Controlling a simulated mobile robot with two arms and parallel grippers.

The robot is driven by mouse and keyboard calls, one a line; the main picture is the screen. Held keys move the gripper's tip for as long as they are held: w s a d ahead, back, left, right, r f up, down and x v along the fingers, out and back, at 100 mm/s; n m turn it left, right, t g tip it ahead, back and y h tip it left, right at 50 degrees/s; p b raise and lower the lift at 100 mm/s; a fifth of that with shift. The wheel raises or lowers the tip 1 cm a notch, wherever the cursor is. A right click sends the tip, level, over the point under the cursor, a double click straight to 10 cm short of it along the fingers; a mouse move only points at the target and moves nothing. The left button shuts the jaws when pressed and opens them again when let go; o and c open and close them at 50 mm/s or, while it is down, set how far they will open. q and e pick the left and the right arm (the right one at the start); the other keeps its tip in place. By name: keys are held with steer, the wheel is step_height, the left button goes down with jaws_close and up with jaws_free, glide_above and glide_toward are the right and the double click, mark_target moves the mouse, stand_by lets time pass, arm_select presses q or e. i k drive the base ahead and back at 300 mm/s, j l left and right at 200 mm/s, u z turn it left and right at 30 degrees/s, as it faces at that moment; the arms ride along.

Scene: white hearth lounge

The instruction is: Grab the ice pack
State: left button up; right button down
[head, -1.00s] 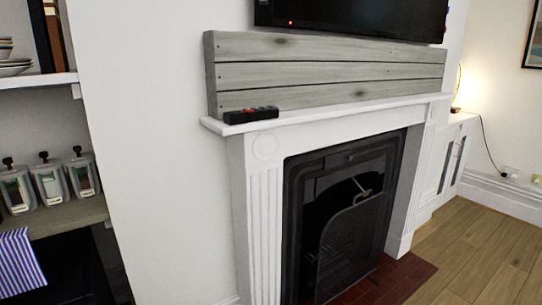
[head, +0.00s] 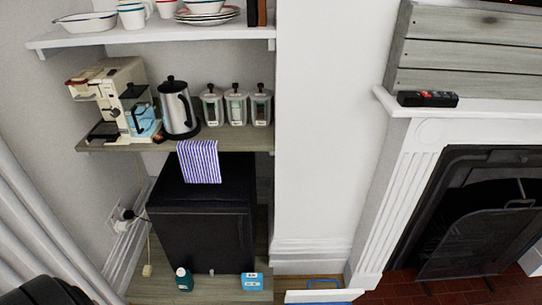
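A small light-blue block with a pale label (head: 252,282) stands at the front of the low wooden surface, right of a dark teal bottle (head: 184,279). It may be the ice pack, but it is too small to tell. Another light-blue item (head: 148,122) sits at the coffee machine on the middle shelf; I cannot tell what it is. Neither of my grippers is in view.
A black mini fridge (head: 203,225) stands under the wooden shelf (head: 110,147), with a striped cloth (head: 199,162) hanging above it. The shelf holds a coffee machine (head: 112,88), kettle (head: 178,108) and several canisters (head: 236,106). The fireplace (head: 470,205) is at right.

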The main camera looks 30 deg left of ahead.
mark_target(250, 280)
steer(key=u, duration=1.2)
